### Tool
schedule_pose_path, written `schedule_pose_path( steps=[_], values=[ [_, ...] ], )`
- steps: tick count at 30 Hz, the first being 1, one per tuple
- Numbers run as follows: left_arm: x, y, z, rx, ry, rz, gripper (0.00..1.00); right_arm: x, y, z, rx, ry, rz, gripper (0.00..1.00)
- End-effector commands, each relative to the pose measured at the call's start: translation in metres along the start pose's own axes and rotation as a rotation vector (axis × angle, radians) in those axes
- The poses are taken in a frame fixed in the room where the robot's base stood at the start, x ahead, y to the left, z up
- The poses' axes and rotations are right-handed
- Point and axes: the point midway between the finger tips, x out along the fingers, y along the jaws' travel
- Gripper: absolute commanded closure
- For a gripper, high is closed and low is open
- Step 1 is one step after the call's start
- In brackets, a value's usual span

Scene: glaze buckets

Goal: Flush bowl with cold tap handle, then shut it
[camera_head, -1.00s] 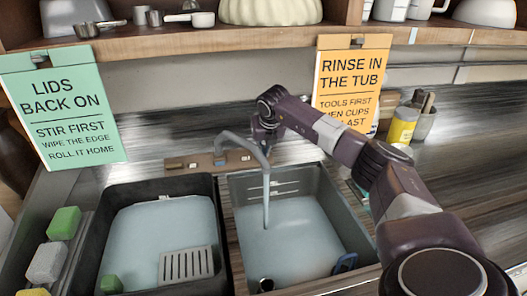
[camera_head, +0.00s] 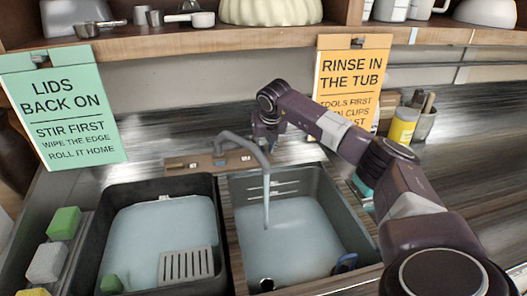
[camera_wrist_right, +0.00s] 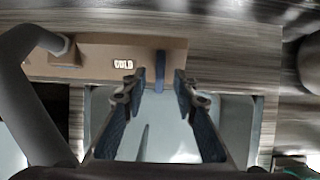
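The curved grey tap (camera_head: 240,142) stands on a brown plate behind the right basin (camera_head: 238,215). A thin pale stream runs from its spout into that basin, whose bottom is covered with pale blue water. My right gripper (camera_head: 268,148) is behind the spout, at the right end of the plate. In the right wrist view my right gripper (camera_wrist_right: 157,92) is open, its two fingers well apart. The blue tap handle (camera_wrist_right: 160,72) shows between and just beyond the fingertips, right of the COLD label (camera_wrist_right: 123,64), with no clear contact. My left gripper is not in view.
The left basin (camera_head: 92,240) holds water, a slotted grey plate (camera_head: 186,265) and a green block. Sponges (camera_head: 64,223) lie left of it. A shelf (camera_head: 160,37) with crockery runs above. An orange sign (camera_head: 350,70) and yellow jar (camera_head: 402,126) stand behind my right arm.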

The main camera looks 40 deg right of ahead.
Motion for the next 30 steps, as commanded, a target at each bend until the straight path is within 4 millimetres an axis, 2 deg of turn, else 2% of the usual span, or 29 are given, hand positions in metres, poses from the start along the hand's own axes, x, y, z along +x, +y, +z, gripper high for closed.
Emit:
schedule_pose_path(
  steps=[6, 13, 18, 30],
  values=[
    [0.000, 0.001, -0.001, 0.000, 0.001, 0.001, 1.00, -0.050, 0.000, 0.002, 0.000, -0.006, 0.002, 0.73],
    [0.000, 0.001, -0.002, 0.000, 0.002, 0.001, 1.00, -0.087, 0.000, 0.001, 0.000, -0.003, 0.002, 0.73],
    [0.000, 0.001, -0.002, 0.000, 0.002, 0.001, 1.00, -0.097, 0.000, 0.000, 0.000, -0.001, 0.001, 0.73],
    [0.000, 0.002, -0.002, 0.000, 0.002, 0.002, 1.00, -0.098, 0.000, 0.000, 0.000, -0.001, 0.001, 0.73]
  ],
)
